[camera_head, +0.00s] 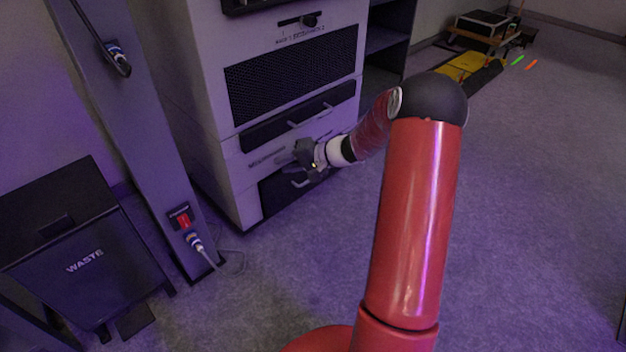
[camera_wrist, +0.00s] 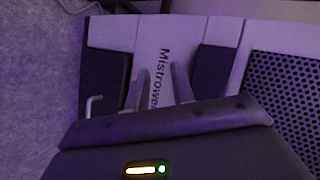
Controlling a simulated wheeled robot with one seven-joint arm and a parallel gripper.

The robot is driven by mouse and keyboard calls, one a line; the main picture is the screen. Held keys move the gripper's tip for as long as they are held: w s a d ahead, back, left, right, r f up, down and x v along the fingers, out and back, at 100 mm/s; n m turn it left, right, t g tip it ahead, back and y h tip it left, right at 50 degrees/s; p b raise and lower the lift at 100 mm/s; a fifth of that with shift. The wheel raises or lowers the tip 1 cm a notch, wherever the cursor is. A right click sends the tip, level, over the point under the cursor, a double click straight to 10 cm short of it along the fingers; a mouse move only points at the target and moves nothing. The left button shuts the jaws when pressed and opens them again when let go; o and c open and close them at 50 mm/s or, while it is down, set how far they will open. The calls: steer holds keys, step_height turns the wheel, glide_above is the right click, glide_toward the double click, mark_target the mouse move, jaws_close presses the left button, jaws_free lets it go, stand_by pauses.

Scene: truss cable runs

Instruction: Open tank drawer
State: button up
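The white cabinet (camera_head: 225,95) has a dark upper drawer front (camera_head: 268,133) below its mesh panel, and a dark bottom front (camera_head: 272,197). I cannot read which one is marked as the tank drawer. Both look closed. In the wrist view the bottom front (camera_wrist: 103,75) is at the left with a pale bar handle (camera_wrist: 92,104), and the upper drawer front (camera_wrist: 211,70) is right of the lettered white strip (camera_wrist: 165,45). My gripper (camera_head: 296,172) is in front of the cabinet's lower part. Its fingers (camera_wrist: 161,85) are apart with nothing between them, over the white strip.
A grey post (camera_head: 140,130) with a red switch and cable stands left of the cabinet. A dark waste bin (camera_head: 85,250) is at the far left. An open dark shelf (camera_head: 388,40) adjoins the cabinet. The carpet (camera_head: 540,200) at right is clear.

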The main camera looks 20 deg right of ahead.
steer(key=w+d+f+m+t+h+b, duration=0.1)
steer(key=w+d+f+m+t+h, duration=0.2)
steer(key=d+f, duration=0.6)
steer(key=w+d+f+m+t+h+b, duration=0.1)
steer(key=w+d+f+m+t+b, duration=0.1)
steer(key=d+f+m+t, duration=0.45)
steer(key=w+f+g, duration=0.1)
steer(key=w, duration=0.1)
steer(key=w+a+f+n, duration=0.1)
steer(key=w+f, duration=0.1)
steer(key=w+f+g, duration=0.1)
steer(key=w+f, duration=0.1)
steer(key=shift+w+a+g, duration=0.3)
steer(key=shift+a+g, duration=0.05)
steer(key=shift+a, duration=0.05)
jaws_close()
